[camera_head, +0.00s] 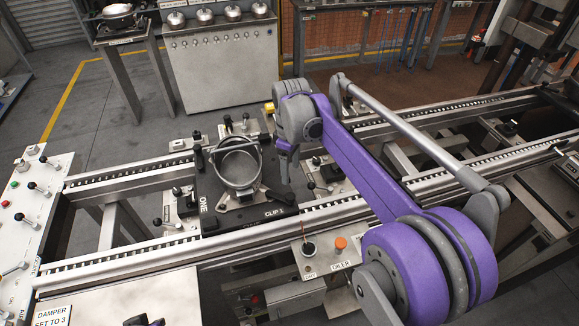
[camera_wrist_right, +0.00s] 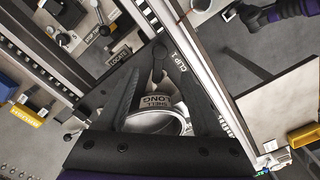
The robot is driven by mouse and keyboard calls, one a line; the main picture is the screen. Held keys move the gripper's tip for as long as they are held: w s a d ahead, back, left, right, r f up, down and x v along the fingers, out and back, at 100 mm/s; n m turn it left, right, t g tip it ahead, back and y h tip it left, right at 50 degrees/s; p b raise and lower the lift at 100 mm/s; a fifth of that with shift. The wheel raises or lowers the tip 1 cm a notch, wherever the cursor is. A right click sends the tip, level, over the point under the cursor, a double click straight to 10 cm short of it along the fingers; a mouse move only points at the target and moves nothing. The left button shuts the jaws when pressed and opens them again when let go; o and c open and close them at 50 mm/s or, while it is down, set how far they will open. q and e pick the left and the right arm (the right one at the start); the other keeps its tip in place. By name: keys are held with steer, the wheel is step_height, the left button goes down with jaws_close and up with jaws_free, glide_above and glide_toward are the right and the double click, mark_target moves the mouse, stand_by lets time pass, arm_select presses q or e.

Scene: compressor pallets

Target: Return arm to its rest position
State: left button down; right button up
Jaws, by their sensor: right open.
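My right arm (camera_head: 365,175) is purple and grey and reaches over the pallet line. Its gripper (camera_head: 286,165) hangs beside and to the right of a round metal shell (camera_head: 238,168). In the right wrist view my right gripper (camera_wrist_right: 163,80) has its dark fingers apart. The shell, marked SHELL LONG (camera_wrist_right: 155,122), shows between and beyond them; I see no grip on it. The shell sits on a black pallet (camera_head: 212,218) marked CLIP 1. A purple and black part of my left arm (camera_wrist_right: 285,10) shows at the wrist view's top right; its jaws are unclear.
Conveyor rails (camera_head: 130,262) run along both sides of the pallet. A control box with an orange button (camera_head: 341,243) stands at the front rail. A lever panel (camera_head: 25,215) is at left. A metal cabinet (camera_head: 225,65) stands behind; the floor (camera_head: 105,130) at back left is clear.

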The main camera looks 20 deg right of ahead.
steer(key=shift+s, duration=0.1)
steer(key=s+a+f+m+t, duration=0.1)
steer(key=s+f+m, duration=0.1)
steer(key=s, duration=0.5)
steer(key=s+a+f+m+t, duration=0.2)
steer(key=s+f+m, duration=0.1)
steer(key=s, duration=0.5)
steer(key=s+a+f+m+t, duration=0.1)
steer(key=s+f+m+t, duration=0.1)
steer(key=s, duration=0.6)
steer(key=shift+s+a+f+m, duration=0.15)
steer(key=shift+a+f+m, duration=0.25)
steer(key=shift+m, duration=0.3)
